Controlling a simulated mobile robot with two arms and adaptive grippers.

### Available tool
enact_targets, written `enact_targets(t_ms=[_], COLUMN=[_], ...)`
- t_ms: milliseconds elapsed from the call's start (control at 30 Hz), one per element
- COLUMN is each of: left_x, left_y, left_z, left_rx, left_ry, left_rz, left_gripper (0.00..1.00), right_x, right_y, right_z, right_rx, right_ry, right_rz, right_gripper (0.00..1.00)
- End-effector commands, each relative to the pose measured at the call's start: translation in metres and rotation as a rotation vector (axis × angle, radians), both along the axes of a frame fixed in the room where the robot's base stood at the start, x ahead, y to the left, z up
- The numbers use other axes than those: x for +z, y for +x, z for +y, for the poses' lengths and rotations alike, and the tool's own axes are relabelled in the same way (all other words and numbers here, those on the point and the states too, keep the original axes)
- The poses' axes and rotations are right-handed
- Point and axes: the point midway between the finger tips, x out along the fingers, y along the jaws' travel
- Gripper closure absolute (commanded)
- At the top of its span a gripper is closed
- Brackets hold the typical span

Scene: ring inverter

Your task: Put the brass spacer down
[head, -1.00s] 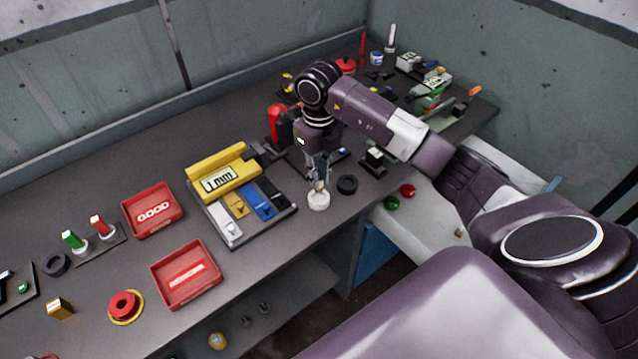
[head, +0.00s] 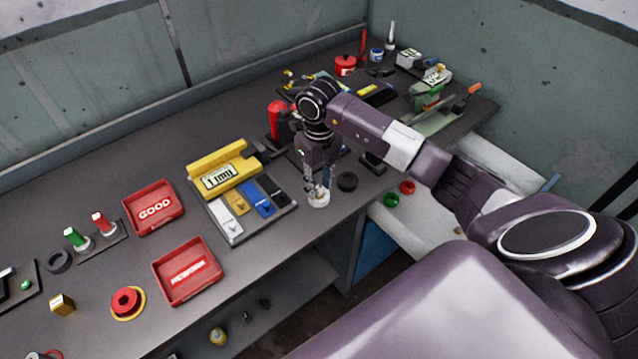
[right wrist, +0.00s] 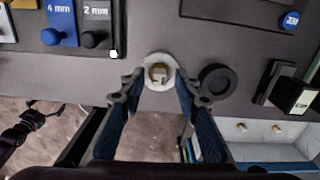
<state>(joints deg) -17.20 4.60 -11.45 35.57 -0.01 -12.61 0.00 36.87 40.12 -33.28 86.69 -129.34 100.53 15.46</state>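The brass spacer (right wrist: 158,73) is a small gold ring standing on a round white pad (right wrist: 146,60) near the front edge of the bench. The pad also shows in the head view (head: 319,203). My right gripper (right wrist: 158,78) points down over the pad, one finger on each side of the spacer. Its fingertips are apart, with a visible gap to the spacer on both sides, so it looks open. In the head view the right gripper (head: 319,187) largely hides the spacer. My left gripper is not in view.
A black ring (head: 347,182) lies just right of the pad. Left stands a gauge rack (head: 232,238) with coloured blocks and a yellow display (head: 218,177). Red GOOD (head: 153,228) and REWORK (head: 184,296) trays lie further left. A red cylinder (head: 277,118) stands behind.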

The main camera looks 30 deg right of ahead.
Motion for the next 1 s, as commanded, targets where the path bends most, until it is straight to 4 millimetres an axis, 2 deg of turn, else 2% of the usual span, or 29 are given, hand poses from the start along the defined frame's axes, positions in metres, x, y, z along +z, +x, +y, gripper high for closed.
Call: enact_targets(t_ms=[200, 267, 600, 733, 1000], left_x=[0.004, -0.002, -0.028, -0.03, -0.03], left_y=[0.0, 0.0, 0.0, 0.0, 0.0], left_z=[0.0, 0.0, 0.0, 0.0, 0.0], left_rx=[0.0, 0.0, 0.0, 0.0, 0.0], left_ry=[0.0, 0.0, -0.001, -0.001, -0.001], left_rz=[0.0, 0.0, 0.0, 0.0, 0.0], left_gripper=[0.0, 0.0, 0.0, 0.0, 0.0], right_x=[0.006, 0.012, 0.084, 0.107, 0.123], right_y=[0.001, 0.001, 0.002, 0.001, 0.0], right_z=[0.0, 0.0, 0.0, -0.001, 0.0], right_rx=[0.0, 0.001, 0.0, 0.0, 0.0], right_ry=[0.0, 0.001, -0.001, -0.001, 0.0], right_rz=[-0.002, -0.004, -0.007, -0.004, 0.0], right_gripper=[0.7, 0.7, 0.7, 0.7, 0.7])
